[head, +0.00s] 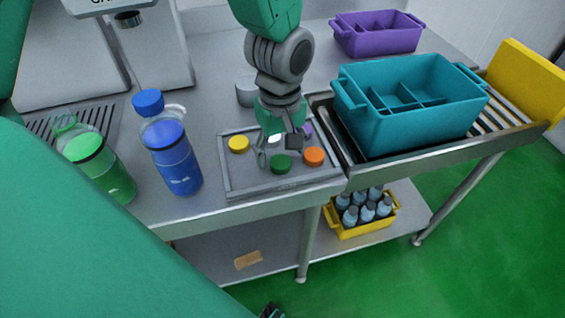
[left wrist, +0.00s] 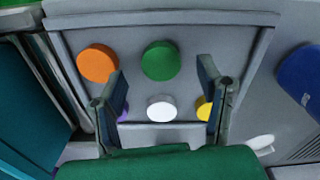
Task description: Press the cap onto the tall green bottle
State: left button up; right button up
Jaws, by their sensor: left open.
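The tall green bottle (head: 103,170) stands upright on the counter at the left, its clear neck (head: 65,123) open with no cap on it. The green cap (head: 281,164) lies on the grey cap tray (head: 240,184); it also shows in the left wrist view (left wrist: 160,60). My left gripper (head: 279,148) is over the tray, open and empty, fingers pointing down. In the left wrist view its fingers (left wrist: 164,92) spread to either side of the white cap (left wrist: 161,108), with the green cap beyond them. My right gripper cannot be made out.
A blue bottle (head: 173,158) with a blue cap stands between green bottle and tray. Yellow (head: 238,144), orange (head: 314,156) and purple (head: 307,129) caps lie on the tray. A teal divided crate (head: 405,125) stands right on rollers. A purple crate (head: 378,40) is behind.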

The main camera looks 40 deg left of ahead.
aim_at(278, 159)
pick_arm(q)
jog(key=f, duration=0.3)
jog(key=shift+a, duration=0.35)
jog(key=shift+d+r, duration=0.2)
jog(key=shift+d, duration=0.35)
jog(key=shift+c, duration=0.5)
jog(key=c, duration=0.8)
jog(key=shift+o, duration=0.3)
jog(key=shift+a, duration=0.3)
jog(key=r, duration=0.4)
jog(key=r+p, duration=0.1)
jog(key=r, duration=0.4)
jog(key=shift+d+p, duration=0.2)
jog(key=shift+p, duration=0.1)
jog(key=shift+a+r, duration=0.15)
jog(key=shift+r, duration=0.3)
pick_arm(e)
jog(key=shift+a+r, duration=0.15)
jog(key=shift+r, duration=0.65)
